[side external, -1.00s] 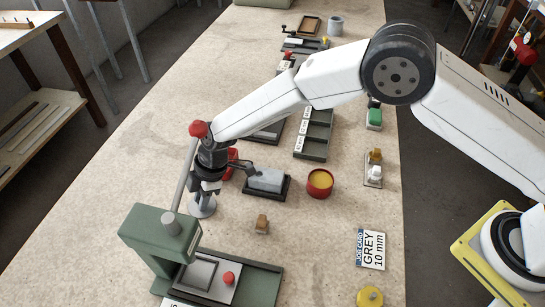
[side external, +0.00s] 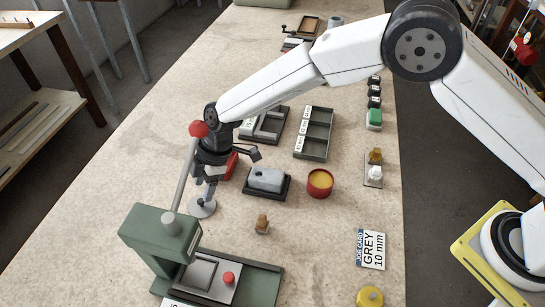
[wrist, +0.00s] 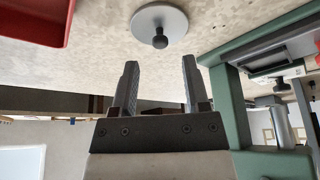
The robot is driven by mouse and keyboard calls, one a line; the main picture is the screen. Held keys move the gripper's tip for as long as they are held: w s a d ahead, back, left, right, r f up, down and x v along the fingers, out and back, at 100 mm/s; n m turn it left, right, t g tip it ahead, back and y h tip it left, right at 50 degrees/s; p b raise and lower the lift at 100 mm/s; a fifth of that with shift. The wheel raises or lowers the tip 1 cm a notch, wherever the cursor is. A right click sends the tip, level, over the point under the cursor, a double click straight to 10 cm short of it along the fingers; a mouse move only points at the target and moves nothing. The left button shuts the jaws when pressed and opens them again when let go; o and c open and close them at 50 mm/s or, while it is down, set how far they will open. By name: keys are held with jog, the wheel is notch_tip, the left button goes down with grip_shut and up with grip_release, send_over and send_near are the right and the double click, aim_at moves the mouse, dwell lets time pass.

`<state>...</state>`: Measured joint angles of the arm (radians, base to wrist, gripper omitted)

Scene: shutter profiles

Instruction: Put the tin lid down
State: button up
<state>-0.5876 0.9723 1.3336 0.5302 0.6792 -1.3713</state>
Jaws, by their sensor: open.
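The tin lid (side external: 201,209) is a grey disc with a small dark knob. It lies flat on the bench, left of the middle, behind the green press. It also shows at the top of the wrist view (wrist: 172,22), knob up. My gripper (side external: 210,188) is just above and behind the lid in the side view, tilted. In the wrist view its fingers (wrist: 160,66) are apart, with nothing between them, and the lid is beyond the tips. A red round tin (side external: 320,184) with yellow contents stands open to the right.
The green press (side external: 155,236) stands close in front of the lid. A red bin (side external: 230,166) is partly hidden behind my gripper. A grey block on a dark tray (side external: 267,182) and a small brown piece (side external: 262,223) are nearby. Bare bench lies around the job card (side external: 371,249).

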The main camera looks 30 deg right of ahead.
jog(key=v, duration=0.8)
dwell(0.5)
jog(key=s+d+r+m+t+h, duration=0.15)
jog(key=d+m, duration=0.35)
jog(key=d, duration=0.5)
jog(key=s+d+r+m+h, duration=0.15)
jog(key=d+m, duration=0.25)
jog(key=d, duration=0.6)
jog(key=s+d+f+m+t+h, duration=0.1)
jog(key=s+d+m, duration=0.8)
jog(key=s+d, duration=0.5)
jog(key=shift+s+h, duration=0.3)
jog(key=shift+s, duration=0.1)
